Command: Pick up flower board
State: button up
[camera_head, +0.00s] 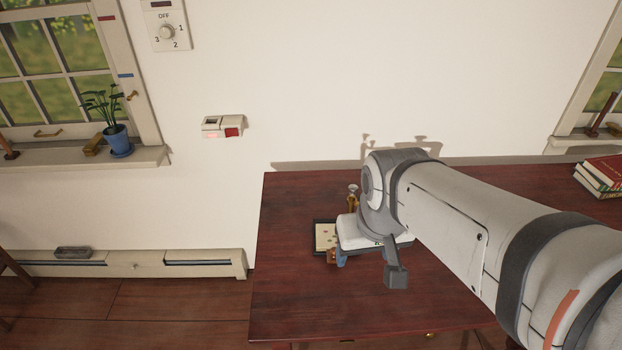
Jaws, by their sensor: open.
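A small board with a dark frame and a pale face with green marks (326,237), which looks like the flower board, lies on the dark red-brown table (290,290). Its right part is hidden behind my gripper. My gripper (341,260) is over the table at the board's right side, with its white body and a blue part showing. It is open, and nothing shows held in it. I cannot tell whether it touches the board.
A small brass-coloured item (352,198) stands just behind the board. A small brown item (331,256) shows at the board's front edge. Books (600,178) are stacked at the table's far right. The table's left and front left are clear. The wall is close behind.

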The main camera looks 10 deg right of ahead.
aim_at(325, 237)
jog(key=k, duration=1)
jog(key=z, duration=0.5)
jog(key=i, duration=1.25)
jog(key=z, duration=0.15)
